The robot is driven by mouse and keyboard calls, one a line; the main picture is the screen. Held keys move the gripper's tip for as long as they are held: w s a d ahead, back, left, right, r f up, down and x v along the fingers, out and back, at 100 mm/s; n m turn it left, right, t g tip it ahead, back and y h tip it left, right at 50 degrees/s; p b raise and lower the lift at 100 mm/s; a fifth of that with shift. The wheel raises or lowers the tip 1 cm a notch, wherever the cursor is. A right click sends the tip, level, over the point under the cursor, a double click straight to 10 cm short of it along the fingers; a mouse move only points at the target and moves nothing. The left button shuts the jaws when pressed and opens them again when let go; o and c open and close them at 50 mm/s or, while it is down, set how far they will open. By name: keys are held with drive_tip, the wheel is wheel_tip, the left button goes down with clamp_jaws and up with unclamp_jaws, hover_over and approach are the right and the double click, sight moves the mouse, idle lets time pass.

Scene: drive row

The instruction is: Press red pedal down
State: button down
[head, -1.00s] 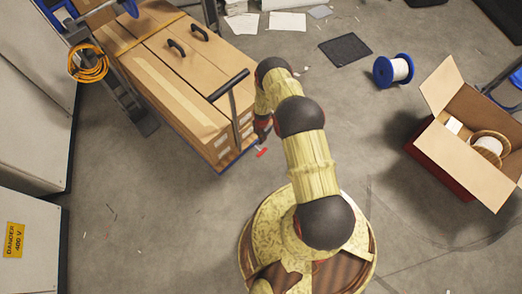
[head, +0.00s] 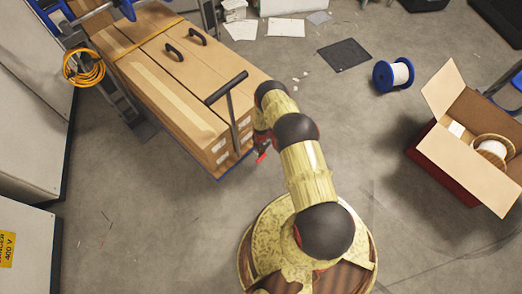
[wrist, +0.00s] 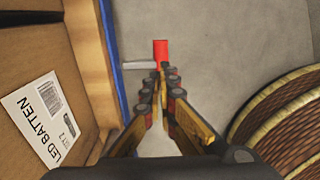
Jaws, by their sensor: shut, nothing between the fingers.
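The red pedal (wrist: 161,50) sits on a short grey bar (wrist: 139,65) that sticks out from the blue edge of the cart. In the head view the pedal (head: 261,157) shows as a small red spot low beside the cart's near end. My gripper (wrist: 159,70) is shut and empty. In the wrist view its fingertips line up with the near end of the pedal and overlap it slightly. I cannot tell whether they touch it. In the head view my gripper (head: 260,142) is partly hidden by my arm, just above the pedal.
The cart (head: 217,172) carries long cardboard boxes (head: 165,75) and has an upright T-handle (head: 227,87) close to my arm. Grey cabinets (head: 28,130) stand at the left. An open carton (head: 470,165) and a blue cable reel (head: 381,75) are at the right. Floor in front is clear.

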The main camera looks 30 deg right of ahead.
drive_tip(key=shift+f+b, duration=0.9)
drive_tip(key=shift+f, duration=1.4)
